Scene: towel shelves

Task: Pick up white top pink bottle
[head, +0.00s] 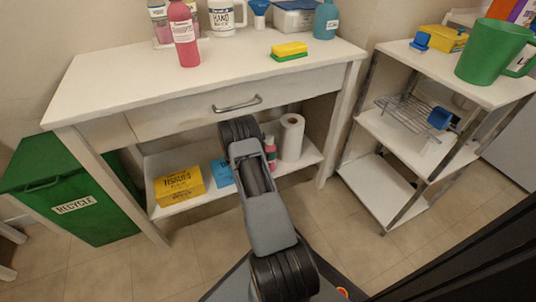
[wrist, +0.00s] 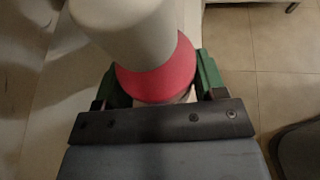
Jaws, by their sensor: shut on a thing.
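The white-top pink bottle (wrist: 158,80) fills the upper middle of the wrist view, its large pale cap toward the camera and its pink body below. My gripper (wrist: 156,84) has a green finger on each side of the pink body and is shut on it. In the head view a pink bottle (head: 271,153) shows beside my arm at the lower shelf, partly covered by the arm. My gripper's fingers are hidden behind the arm there. Whether the bottle touches the shelf cannot be told.
A paper roll (head: 291,138) stands just right of the bottle. A blue item (head: 222,172) and a yellow tissue box (head: 180,187) are to the left. The drawer handle (head: 237,104) and tabletop (head: 140,87) are above. Another pink bottle (head: 184,37) stands on top.

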